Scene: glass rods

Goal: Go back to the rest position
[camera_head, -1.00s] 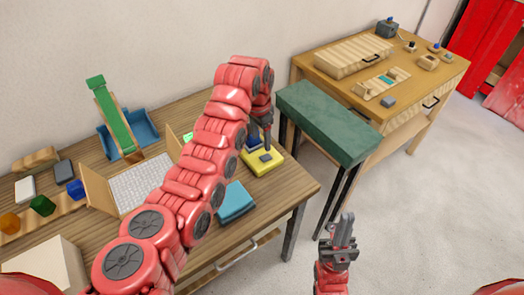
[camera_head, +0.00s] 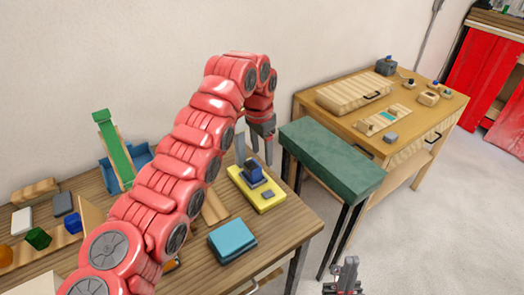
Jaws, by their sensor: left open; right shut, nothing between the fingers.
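My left arm reaches in a red arch over the wooden table (camera_head: 280,222). My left gripper (camera_head: 256,163) is open, pointing down above the yellow block (camera_head: 268,196). A dark blue piece (camera_head: 252,172) stands on that block, just below the fingers, and a small grey piece (camera_head: 267,194) lies beside it. Nothing is held in the fingers. My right gripper (camera_head: 348,266) is shut and empty at the lower edge of the view, pointing up over the floor. Most of my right arm is out of view.
A teal box (camera_head: 232,239) lies near the table's front. A green slide (camera_head: 114,147) stands at the back left. A green-topped bench (camera_head: 332,155) stands between this table and a second wooden desk (camera_head: 405,105). The floor at right is clear.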

